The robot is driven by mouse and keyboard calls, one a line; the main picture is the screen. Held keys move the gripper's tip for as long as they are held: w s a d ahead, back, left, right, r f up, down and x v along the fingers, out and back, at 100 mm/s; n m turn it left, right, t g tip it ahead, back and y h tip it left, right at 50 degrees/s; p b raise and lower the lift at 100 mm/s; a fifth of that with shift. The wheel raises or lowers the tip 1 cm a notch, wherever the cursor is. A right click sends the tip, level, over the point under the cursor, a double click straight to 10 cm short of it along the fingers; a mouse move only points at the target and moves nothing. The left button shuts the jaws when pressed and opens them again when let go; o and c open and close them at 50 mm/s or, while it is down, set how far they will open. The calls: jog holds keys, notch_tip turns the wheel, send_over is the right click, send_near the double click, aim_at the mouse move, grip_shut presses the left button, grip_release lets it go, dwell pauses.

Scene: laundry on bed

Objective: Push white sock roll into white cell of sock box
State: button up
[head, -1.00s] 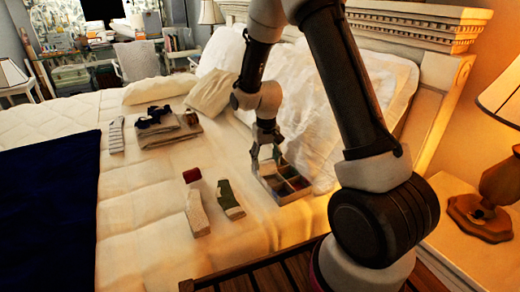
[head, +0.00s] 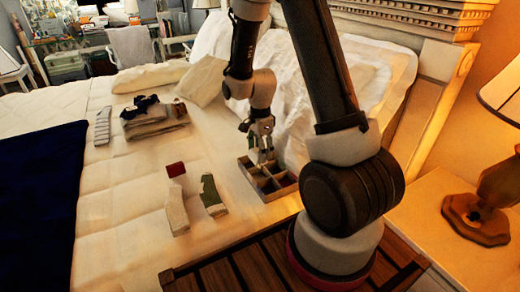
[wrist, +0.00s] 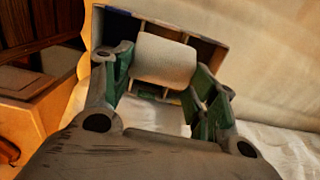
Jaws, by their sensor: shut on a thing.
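The white sock roll (wrist: 166,60) sits between the fingers of my gripper (wrist: 163,76) in the wrist view, with the fingers shut on its sides. The sock box (wrist: 98,28) lies just beyond it, with dividers and dark cells showing around the roll. In the head view the box (head: 283,192) rests on the bed near its front edge. My gripper (head: 262,138) points down over the box's back part there. The roll's lower end and the cell under it are hidden, so I cannot tell how deep it is.
A green and white sock (head: 212,194), a pale sock (head: 176,212) and a red-topped item (head: 176,170) lie left of the box. Folded grey clothes (head: 158,122) lie farther back. A wooden bench (head: 240,270) and a lamp (head: 480,205) stand near. The bed between is clear.

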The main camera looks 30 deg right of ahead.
jog(key=shift+f, duration=0.1)
jog(key=shift+f, duration=2)
jog(key=shift+f, duration=2.05)
jog(key=shift+r, duration=0.1)
jog(key=o, duration=0.9)
